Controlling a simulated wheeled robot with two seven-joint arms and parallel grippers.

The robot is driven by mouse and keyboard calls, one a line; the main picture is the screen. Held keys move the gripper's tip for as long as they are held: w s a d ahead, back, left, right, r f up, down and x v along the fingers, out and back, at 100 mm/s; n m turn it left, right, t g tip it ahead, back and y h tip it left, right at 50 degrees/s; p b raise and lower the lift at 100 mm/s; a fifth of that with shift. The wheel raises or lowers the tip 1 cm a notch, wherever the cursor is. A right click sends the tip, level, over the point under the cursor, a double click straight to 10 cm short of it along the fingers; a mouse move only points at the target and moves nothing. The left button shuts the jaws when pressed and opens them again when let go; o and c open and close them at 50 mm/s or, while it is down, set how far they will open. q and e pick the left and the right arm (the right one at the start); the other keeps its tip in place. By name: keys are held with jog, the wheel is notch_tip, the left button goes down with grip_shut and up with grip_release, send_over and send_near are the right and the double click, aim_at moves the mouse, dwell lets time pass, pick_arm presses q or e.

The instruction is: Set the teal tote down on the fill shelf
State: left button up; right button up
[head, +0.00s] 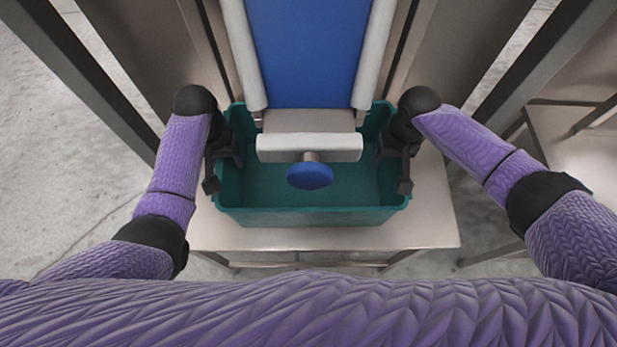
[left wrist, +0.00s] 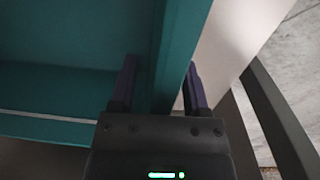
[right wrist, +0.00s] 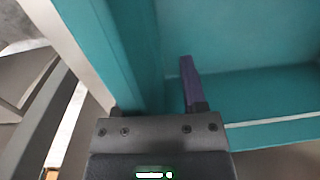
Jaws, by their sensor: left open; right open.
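The teal tote (head: 300,217) sits upright on the pale fill shelf (head: 430,215), under the end of a blue chute. Its inside looks empty where I can see it. My left gripper (head: 222,165) is at the tote's left wall, open, with one finger on each side of the wall in the left wrist view (left wrist: 157,85). My right gripper (head: 393,167) is at the right wall, open, with a finger inside the tote in the right wrist view (right wrist: 150,90); its outer finger is mostly hidden. The tote's far part is hidden under the chute.
The blue chute (head: 307,50) with white side rails ends above the tote, with a blue knob (head: 310,176) on a white bar. Dark posts stand at both sides. Another pale table (head: 580,150) is at the right. Bare shelf shows in front of the tote.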

pick_arm(q)
notch_tip(320, 180, up, 7)
jog(key=shift+w+a+r, duration=0.1)
jog(key=shift+w, duration=0.05)
jog(key=shift+r, duration=0.25)
pick_arm(e)
jog(key=r, duration=1.2)
jog(key=shift+w+d, duration=0.2)
jog(key=shift+d, duration=0.15)
